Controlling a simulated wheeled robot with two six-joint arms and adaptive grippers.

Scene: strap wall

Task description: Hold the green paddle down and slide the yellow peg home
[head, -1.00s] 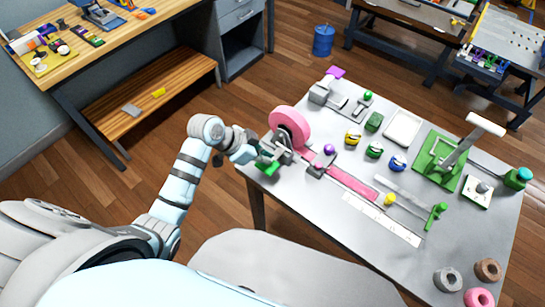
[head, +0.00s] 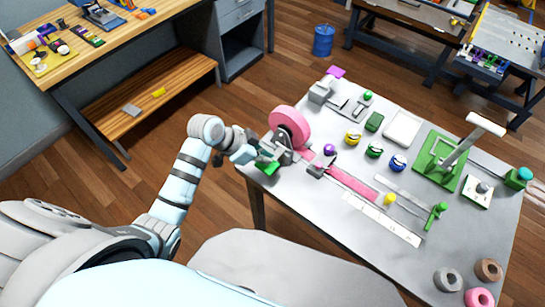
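The green paddle (head: 267,167) shows at the left edge of the grey table, beside a pink strap roll (head: 290,126). My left gripper (head: 256,158) is at the paddle, over or against it; its fingers are too small and overlapped to tell whether they are open or touching. The yellow peg (head: 389,199) stands on the table near the right end of a flat pink strap (head: 353,184). No gripper is near the peg. My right gripper is not in view.
A green upright handle (head: 436,214) stands right of the peg, and a white ruler-like strip (head: 385,219) lies in front. Behind are several small tape dispensers and a green lever press (head: 440,160). Loose rolls (head: 447,280) lie at the front right.

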